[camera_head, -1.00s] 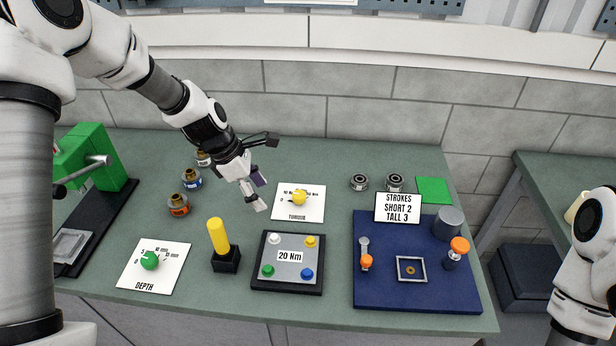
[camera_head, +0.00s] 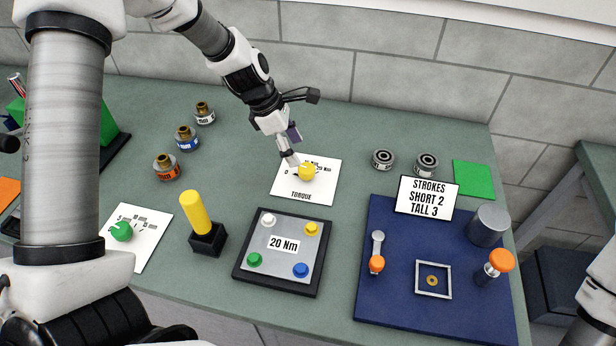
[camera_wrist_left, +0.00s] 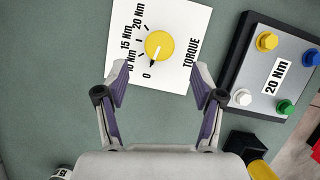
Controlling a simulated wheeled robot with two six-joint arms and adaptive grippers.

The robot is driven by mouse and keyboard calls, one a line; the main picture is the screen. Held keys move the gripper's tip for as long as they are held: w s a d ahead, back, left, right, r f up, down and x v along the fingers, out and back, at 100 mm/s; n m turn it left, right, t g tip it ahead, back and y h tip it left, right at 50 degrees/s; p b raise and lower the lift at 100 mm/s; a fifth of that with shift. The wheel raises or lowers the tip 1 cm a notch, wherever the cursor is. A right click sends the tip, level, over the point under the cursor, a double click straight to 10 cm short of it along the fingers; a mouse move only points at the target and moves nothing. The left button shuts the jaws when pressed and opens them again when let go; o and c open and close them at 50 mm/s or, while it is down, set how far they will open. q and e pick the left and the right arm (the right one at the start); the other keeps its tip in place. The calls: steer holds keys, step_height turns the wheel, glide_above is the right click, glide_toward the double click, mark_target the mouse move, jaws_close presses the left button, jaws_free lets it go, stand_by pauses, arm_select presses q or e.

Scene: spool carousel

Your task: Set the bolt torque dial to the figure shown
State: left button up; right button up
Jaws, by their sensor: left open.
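The torque dial is a yellow knob (camera_head: 307,172) on a white card (camera_head: 321,192) marked TORQUE. In the left wrist view, the knob (camera_wrist_left: 159,46) has a black pointer aimed toward the 0 mark; 10, 15 and 20 Nm marks run around its far side. A plate (camera_head: 267,267) with several coloured bolts bears a "20 Nm" label (camera_head: 284,244), also seen in the left wrist view (camera_wrist_left: 277,77). My left gripper (camera_head: 291,147) is open and empty, just left of and above the knob. The wrist view shows its fingers (camera_wrist_left: 160,86) spread short of the knob. My right gripper is out of view.
A yellow-handled tool (camera_head: 196,214) stands left of the bolt plate. The depth dial (camera_head: 122,231) is at left, several small bottles (camera_head: 186,138) behind it. A blue mat (camera_head: 390,300) with parts and a STROKES sign (camera_head: 428,198) lies at right.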

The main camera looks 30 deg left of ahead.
mark_target(305, 168)
arm_select(q)
steer(key=shift+w+f, duration=0.2)
steer(key=shift+f, duration=0.4)
steer(key=b+x, duration=0.1)
steer(key=x, duration=0.5)
steer(key=shift+d+f, duration=0.25)
steer(key=shift+w+f, duration=0.15)
steer(key=shift+f, duration=0.1)
steer(key=shift+r, duration=0.1)
steer(key=shift+c, duration=1.3)
steer(key=shift+s, duration=0.2)
steer(key=c, duration=0.9)
